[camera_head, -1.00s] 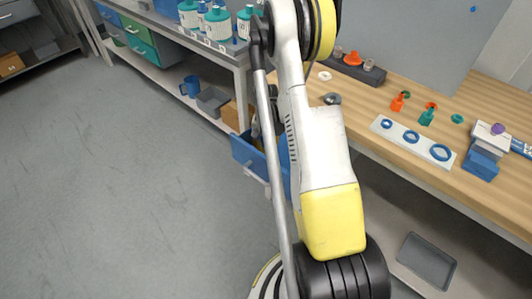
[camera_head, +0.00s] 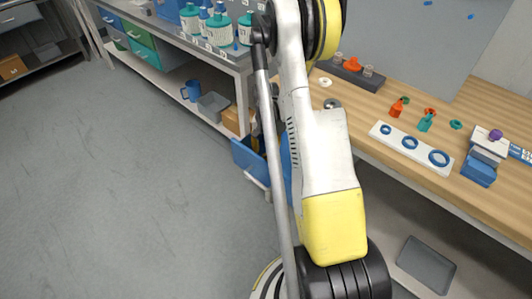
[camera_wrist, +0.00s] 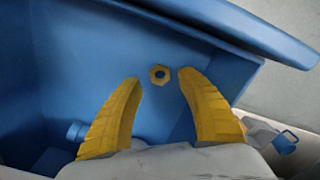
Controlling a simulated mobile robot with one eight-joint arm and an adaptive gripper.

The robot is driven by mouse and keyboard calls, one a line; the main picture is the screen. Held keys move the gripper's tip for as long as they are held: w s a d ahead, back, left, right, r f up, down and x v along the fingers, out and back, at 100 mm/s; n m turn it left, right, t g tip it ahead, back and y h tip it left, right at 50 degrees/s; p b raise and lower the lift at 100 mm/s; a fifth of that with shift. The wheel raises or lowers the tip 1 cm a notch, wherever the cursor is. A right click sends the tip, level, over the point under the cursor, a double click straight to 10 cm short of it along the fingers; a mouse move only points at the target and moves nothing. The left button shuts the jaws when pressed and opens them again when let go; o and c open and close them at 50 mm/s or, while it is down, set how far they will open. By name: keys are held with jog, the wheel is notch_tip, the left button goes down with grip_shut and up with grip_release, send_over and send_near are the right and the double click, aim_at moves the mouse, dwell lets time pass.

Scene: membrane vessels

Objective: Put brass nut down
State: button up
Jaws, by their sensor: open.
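The brass nut (camera_wrist: 160,74) shows in the wrist view as a small yellow hexagonal ring inside the blue bin (camera_wrist: 75,55). It lies beyond my fingertips, in line with the space between them, and appears apart from both fingers. My gripper (camera_wrist: 160,88) is open and empty, its two yellow fingers spread over the bin. In the head view the blue bin (camera_head: 247,158) stands low beside the bench, partly hidden by my arm. My gripper and the nut are hidden there.
A blue cylindrical thing (camera_wrist: 76,131) lies in the bin at the lower left. The bin's rim (camera_wrist: 210,28) runs close past the fingers. The wooden bench (camera_head: 385,100) holds small bottles and a white plate (camera_head: 384,131) with blue rings. The grey floor (camera_head: 120,190) at left is clear.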

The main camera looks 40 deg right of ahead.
jog(key=a+r+n+t+p, duration=0.1)
jog(key=a+r, duration=0.3)
jog(key=r, duration=0.4)
jog(key=a+r+n+t+h+p, duration=0.15)
jog(key=a+r, duration=0.25)
jog(key=r, duration=0.4)
jog(key=a+r+n+y, duration=0.15)
jog(key=a+r, duration=0.25)
jog(key=r, duration=0.4)
jog(key=s+a+r+n+t, duration=0.2)
jog(key=s+a+r+n, duration=0.1)
jog(key=s+a, duration=0.3)
jog(key=s+a+r+n+t, duration=0.2)
jog(key=s+a+r+n, duration=0.2)
jog(key=a, duration=0.6)
notch_tip(320, 180, up, 2)
jog(key=shift+s+a+r+t, duration=0.15)
jog(key=shift+s+a+t, duration=0.2)
jog(key=shift+s, duration=0.7)
